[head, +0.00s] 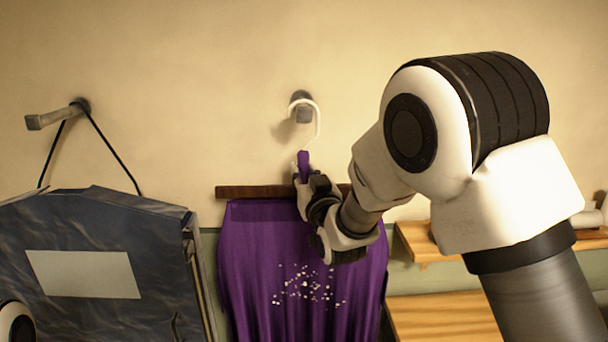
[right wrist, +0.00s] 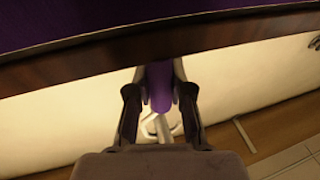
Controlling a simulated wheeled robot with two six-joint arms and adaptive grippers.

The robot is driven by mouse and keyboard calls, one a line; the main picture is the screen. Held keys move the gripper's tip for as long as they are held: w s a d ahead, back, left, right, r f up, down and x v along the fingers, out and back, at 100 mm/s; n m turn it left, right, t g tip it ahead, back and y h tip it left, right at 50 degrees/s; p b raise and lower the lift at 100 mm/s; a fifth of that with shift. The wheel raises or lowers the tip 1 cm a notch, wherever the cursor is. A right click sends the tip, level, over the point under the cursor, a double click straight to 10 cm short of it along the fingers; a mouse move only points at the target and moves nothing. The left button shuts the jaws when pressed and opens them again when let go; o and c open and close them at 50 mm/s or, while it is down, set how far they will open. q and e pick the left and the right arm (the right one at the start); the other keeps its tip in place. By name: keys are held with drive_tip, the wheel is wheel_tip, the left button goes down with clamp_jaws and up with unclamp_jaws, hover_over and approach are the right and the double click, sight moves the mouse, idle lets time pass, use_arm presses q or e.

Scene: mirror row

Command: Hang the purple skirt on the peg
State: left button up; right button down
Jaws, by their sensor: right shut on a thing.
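The purple skirt (head: 245,265) with a patch of pale dots hangs from a dark wooden hanger bar (head: 245,191). The hanger has a purple neck (right wrist: 160,88) and a white hook (head: 318,125). My right gripper (head: 303,174) is shut on the purple neck, just above the bar. The grey wall peg (head: 300,107) is directly above, and the open hook curves across its top. I cannot tell whether the hook rests on the peg or is in front of it. In the right wrist view the bar (right wrist: 160,45) crosses above the fingers. My left gripper is not in view.
At the left a dark bag (head: 60,240) with a pale label hangs by a black cord from another peg (head: 58,116). Wooden shelves (head: 440,316) are low at the right, partly behind my right arm. The wall above the peg is bare.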

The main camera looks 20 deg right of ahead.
drive_tip(key=c, duration=1)
unclamp_jaws()
drive_tip(key=shift+w+f, duration=0.1)
drive_tip(key=shift+w, duration=0.15)
drive_tip(key=shift+o, duration=0.2)
drive_tip(key=shift+s, duration=0.15)
drive_tip(key=shift+o, duration=1.3)
drive_tip(key=o, duration=0.4)
